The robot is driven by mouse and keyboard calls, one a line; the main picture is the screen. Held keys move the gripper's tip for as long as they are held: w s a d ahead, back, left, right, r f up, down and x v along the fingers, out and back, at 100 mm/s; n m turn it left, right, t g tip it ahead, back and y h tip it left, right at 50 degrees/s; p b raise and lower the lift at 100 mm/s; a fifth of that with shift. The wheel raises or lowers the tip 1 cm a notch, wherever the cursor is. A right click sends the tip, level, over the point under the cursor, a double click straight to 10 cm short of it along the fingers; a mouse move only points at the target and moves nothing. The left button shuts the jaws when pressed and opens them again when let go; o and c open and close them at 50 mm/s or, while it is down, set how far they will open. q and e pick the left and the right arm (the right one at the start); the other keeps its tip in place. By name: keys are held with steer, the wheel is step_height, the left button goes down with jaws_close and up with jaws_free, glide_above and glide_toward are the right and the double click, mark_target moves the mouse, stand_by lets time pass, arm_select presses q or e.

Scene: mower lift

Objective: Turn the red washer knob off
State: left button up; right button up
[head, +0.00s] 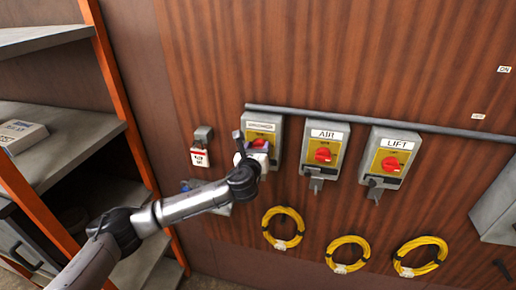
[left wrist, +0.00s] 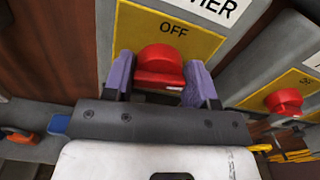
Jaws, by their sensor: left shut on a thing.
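The red washer knob (left wrist: 160,68) sits on a yellow plate (left wrist: 185,32) marked OFF, on a grey switch box whose label shows partly as "HER". In the head view the washer box (head: 263,124) is the leftmost of three boxes on the wood wall, and its red knob (head: 259,143) is mostly hidden by my gripper. My left gripper (left wrist: 163,82) is shut on the knob, with a purple finger pad on each side of it. The knob's exact turn angle cannot be told. My right gripper is not in view.
To the right are the AIR box (head: 325,138) and the LIFT box (head: 392,150), each with a red knob. A grey pipe (head: 360,120) runs above them. Yellow coiled hoses (head: 283,228) hang below. A small padlock-like tag (head: 199,156) hangs left. Shelves (head: 75,135) stand at far left.

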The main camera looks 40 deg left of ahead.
arm_select(q)
steer(key=n, duration=0.3)
steer(key=shift+n, duration=0.4)
steer(key=n, duration=0.4)
steer(key=shift+a+n, duration=0.15)
steer(key=shift+n, duration=0.15)
steer(key=n, duration=0.3)
steer(key=shift+s+f, duration=0.1)
steer(key=shift+f, duration=0.05)
steer(key=n, duration=0.4)
steer(key=shift+n, duration=0.6)
steer(key=o, duration=0.9)
